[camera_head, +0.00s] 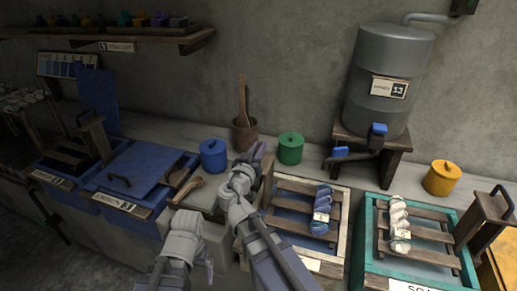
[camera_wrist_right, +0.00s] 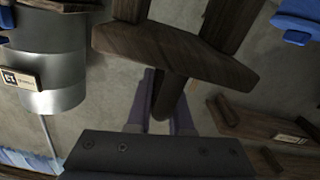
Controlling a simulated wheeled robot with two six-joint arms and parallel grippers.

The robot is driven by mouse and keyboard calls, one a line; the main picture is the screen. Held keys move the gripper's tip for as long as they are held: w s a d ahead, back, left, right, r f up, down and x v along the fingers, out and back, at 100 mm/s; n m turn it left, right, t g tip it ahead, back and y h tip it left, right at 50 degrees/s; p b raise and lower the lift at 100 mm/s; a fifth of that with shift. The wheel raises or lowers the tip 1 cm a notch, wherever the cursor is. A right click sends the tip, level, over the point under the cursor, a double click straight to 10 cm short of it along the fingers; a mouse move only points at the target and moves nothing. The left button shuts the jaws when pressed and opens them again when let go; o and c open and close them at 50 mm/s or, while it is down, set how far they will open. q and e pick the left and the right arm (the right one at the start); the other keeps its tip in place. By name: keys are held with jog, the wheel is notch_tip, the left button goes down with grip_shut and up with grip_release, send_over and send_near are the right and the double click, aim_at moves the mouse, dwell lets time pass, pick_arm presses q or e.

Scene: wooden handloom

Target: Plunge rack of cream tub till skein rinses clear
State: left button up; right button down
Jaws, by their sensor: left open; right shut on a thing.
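The cream tub (camera_head: 337,253) stands at the middle right, with blue liquid showing between the slats of its wooden rack (camera_head: 292,226). A blue-and-white skein (camera_head: 322,208) lies across the slats. My right gripper (camera_head: 258,152) is at the tub's back left corner. In the right wrist view, my right gripper (camera_wrist_right: 160,118) is shut on a dark wooden handle (camera_wrist_right: 168,92), which joins a wider wooden piece (camera_wrist_right: 175,55); it appears to be the rack's handle. My left gripper (camera_head: 209,270) is open and empty, low in front of the counter, left of the tub.
A teal tub (camera_head: 367,235) with a pale skein (camera_head: 398,222) stands to the right. A grey tank (camera_head: 390,75) with a blue tap (camera_head: 377,130) stands behind. Blue (camera_head: 213,157), green (camera_head: 290,149) and yellow (camera_head: 442,178) jars line the back. A lidded blue vat (camera_head: 140,170) is at left.

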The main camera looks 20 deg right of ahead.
jog(key=shift+r+p, duration=0.45)
jog(key=shift+r, duration=0.4)
jog(key=shift+f, duration=0.1)
jog(key=c, duration=0.8)
grip_release()
jog(key=shift+c, duration=0.2)
jog(key=shift+s, duration=0.1)
